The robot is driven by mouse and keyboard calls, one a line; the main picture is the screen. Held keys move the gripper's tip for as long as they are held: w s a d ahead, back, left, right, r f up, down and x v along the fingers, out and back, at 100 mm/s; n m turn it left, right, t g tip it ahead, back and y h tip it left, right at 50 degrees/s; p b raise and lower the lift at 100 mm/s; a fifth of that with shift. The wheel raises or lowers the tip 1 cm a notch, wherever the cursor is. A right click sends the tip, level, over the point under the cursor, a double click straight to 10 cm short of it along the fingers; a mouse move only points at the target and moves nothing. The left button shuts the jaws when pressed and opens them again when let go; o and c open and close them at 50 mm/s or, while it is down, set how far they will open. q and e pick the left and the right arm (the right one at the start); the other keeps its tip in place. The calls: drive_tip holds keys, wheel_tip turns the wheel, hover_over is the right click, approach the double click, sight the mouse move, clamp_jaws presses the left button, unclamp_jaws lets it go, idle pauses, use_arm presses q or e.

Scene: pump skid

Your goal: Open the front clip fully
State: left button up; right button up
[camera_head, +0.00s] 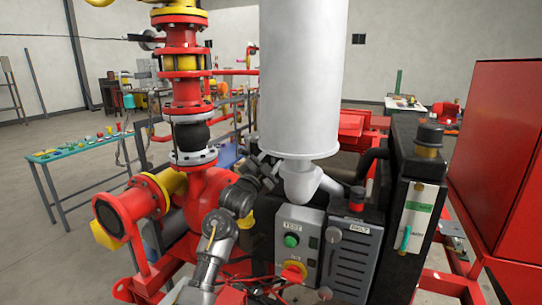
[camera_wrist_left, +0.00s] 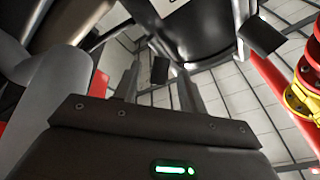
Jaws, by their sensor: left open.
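A tall white cylindrical canister (camera_head: 299,75) stands in the middle of the head view, above a grey elbow pipe (camera_head: 308,182). My left gripper (camera_head: 264,167) is at the canister's lower left edge. In the left wrist view my left gripper (camera_wrist_left: 160,84) is open, its two grey fingers pointing up toward a dark rounded housing (camera_wrist_left: 192,30). A small dark tab (camera_wrist_left: 160,70), possibly the clip, shows between the fingers; I cannot tell whether they touch it. A second dark tab (camera_wrist_left: 261,37) is at the housing's right. The front clip cannot be made out in the head view. My right gripper is not in view.
A grey control box (camera_head: 298,240) with a green button and a red-yellow switch sits below the canister. Red flanged piping (camera_head: 185,95) rises at the left. A dark unit (camera_head: 400,220) and a red cabinet (camera_head: 500,160) stand at the right.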

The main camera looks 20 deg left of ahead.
use_arm(q)
drive_tip(key=shift+w+r, duration=0.1)
drive_tip(key=shift+w, duration=0.15)
clamp_jaws()
